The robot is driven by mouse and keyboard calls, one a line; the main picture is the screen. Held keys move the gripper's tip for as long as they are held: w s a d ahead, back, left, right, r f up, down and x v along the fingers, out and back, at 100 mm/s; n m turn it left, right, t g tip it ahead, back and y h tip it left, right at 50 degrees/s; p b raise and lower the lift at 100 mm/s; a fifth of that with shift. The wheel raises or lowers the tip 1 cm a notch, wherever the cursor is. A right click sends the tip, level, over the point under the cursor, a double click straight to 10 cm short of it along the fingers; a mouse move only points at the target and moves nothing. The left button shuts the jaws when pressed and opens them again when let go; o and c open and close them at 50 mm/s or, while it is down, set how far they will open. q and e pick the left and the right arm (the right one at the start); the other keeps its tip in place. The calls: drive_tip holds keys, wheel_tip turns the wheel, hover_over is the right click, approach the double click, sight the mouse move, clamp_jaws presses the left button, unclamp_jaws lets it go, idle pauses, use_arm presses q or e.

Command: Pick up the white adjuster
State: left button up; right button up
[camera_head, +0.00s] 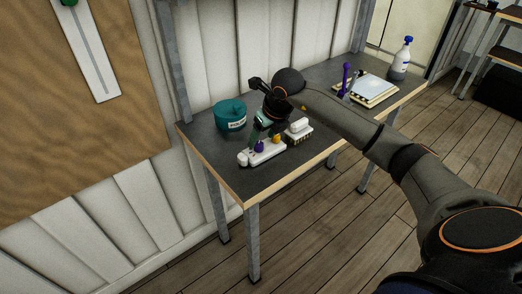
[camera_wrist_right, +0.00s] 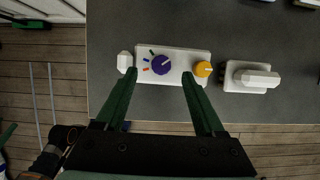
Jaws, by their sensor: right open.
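A white panel (camera_wrist_right: 180,66) on the table carries a purple knob (camera_wrist_right: 161,64) and an orange knob (camera_wrist_right: 203,69). A white knob-like piece (camera_wrist_right: 124,62) sits at its left end. The panel also shows in the head view (camera_head: 266,153), with the white piece (camera_head: 242,160) at its near left end. A separate white block with a raised white bar (camera_wrist_right: 258,78) lies to its right. Which white part is the adjuster is not certain. My right gripper (camera_wrist_right: 159,75) is open and empty, its green fingers over the panel, either side of the purple knob. My left gripper is not seen.
A teal round container (camera_head: 230,117) stands behind the panel. Further right on the table (camera_head: 215,155) are a purple upright item (camera_head: 346,76), a pale flat stack (camera_head: 372,90) and a bottle (camera_head: 402,60). The table's front edge is close to the panel.

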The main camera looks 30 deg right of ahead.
sight(259, 143)
drive_tip(key=shift+x, duration=1.85)
drive_tip(key=shift+w+d+r, duration=0.1)
drive_tip(key=shift+w, duration=0.05)
clamp_jaws()
